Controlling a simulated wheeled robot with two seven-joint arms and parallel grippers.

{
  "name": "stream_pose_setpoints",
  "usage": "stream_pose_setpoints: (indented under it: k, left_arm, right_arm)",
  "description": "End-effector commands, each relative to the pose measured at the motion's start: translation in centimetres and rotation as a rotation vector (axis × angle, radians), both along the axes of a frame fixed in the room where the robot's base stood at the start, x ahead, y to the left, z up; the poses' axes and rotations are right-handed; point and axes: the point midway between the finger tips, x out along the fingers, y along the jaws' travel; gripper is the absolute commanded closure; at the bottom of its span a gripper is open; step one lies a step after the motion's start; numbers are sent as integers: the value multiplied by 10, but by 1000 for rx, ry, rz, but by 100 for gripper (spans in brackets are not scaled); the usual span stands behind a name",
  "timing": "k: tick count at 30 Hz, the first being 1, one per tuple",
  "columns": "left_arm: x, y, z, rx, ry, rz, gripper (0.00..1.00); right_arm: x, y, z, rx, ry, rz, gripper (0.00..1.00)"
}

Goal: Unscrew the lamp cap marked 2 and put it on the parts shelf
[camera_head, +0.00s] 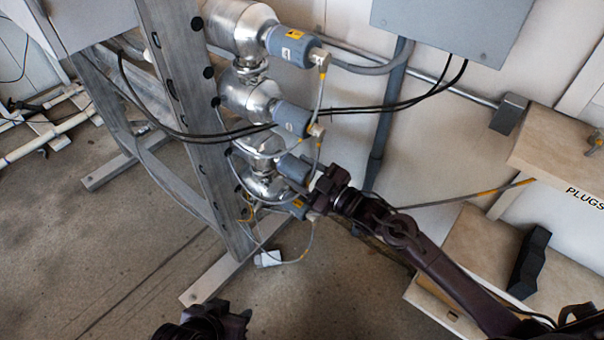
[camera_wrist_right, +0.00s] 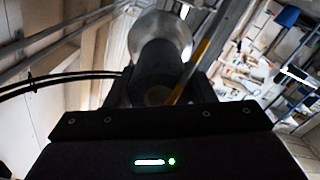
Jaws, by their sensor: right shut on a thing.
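Several grey lamp caps sit on the ends of silver lamp housings stacked up the metal frame: a top cap (camera_head: 290,46), a second cap (camera_head: 290,118), a third cap (camera_head: 293,168) and a lowest cap (camera_head: 297,207). My right gripper (camera_head: 319,190) is at the third cap and shut on it. The right wrist view shows the dark grey cap (camera_wrist_right: 160,62) between the jaws, in line with its silver housing (camera_wrist_right: 160,30). I cannot read its number. My left gripper (camera_head: 205,322) is low at the bottom edge, away from the caps; its jaws are unclear.
A wooden shelf (camera_head: 485,238) at the right carries a black notched block (camera_head: 530,262). A higher wooden shelf (camera_head: 560,140) has a PLUGS label below it. Black cables (camera_head: 390,107) and thin lamp leads cross near the caps. A white plug (camera_head: 268,258) hangs near the frame's foot.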

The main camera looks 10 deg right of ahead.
Motion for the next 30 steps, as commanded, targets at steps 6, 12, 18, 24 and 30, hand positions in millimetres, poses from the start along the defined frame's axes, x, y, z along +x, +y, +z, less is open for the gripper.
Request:
stream_pose_setpoints:
  k: [6, 12, 18, 24, 30]
  left_arm:
    - [0, 0, 0, 0, -1, 1, 64]
    - [1, 0, -6, 0, -1, 1, 64]
    - [1, 0, -12, 0, -1, 1, 64]
    - [1, 0, -12, 0, -1, 1, 64]
    - [1, 0, -14, 0, -1, 1, 64]
  right_arm:
    - [0, 0, 0, -8, -5, 0, 82]
    - [0, 0, -2, -138, -104, 1, 82]
    - [0, 0, -1, -337, -262, 0, 82]
    - [0, 0, 0, -363, -281, -1, 82]
    - [0, 0, -1, -400, -311, -1, 82]
